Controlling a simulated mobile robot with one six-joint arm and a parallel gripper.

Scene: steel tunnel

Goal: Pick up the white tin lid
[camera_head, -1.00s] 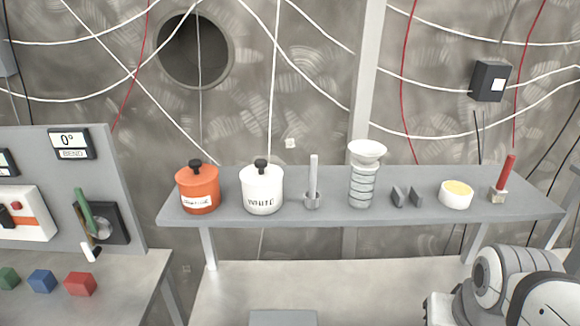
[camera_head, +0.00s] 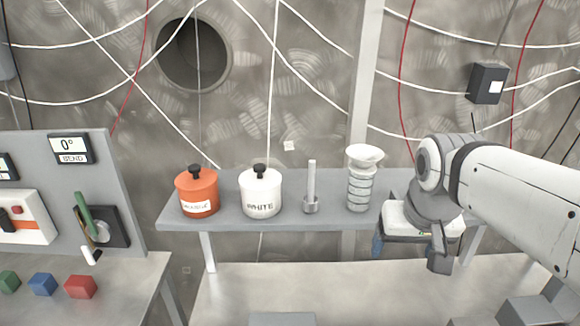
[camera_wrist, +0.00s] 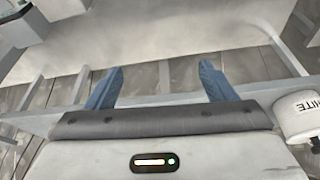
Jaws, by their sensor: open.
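The white tin (camera_head: 261,203) stands on the grey shelf in the head view, its label facing out. Its white lid (camera_head: 261,177) is on top, with a black knob (camera_head: 260,168). My gripper (camera_head: 408,250) is to the right of the tin, at the front of the shelf's right part, apart from the lid. In the wrist view my gripper (camera_wrist: 158,85) has its two blue fingers spread with nothing between them.
On the shelf (camera_head: 235,228) stand an orange tin (camera_head: 197,197), a metal rod in a base (camera_head: 311,190) and a ribbed jar with a funnel (camera_head: 362,185). The rod and jar stand between the white tin and my arm. My arm hides the shelf's right end.

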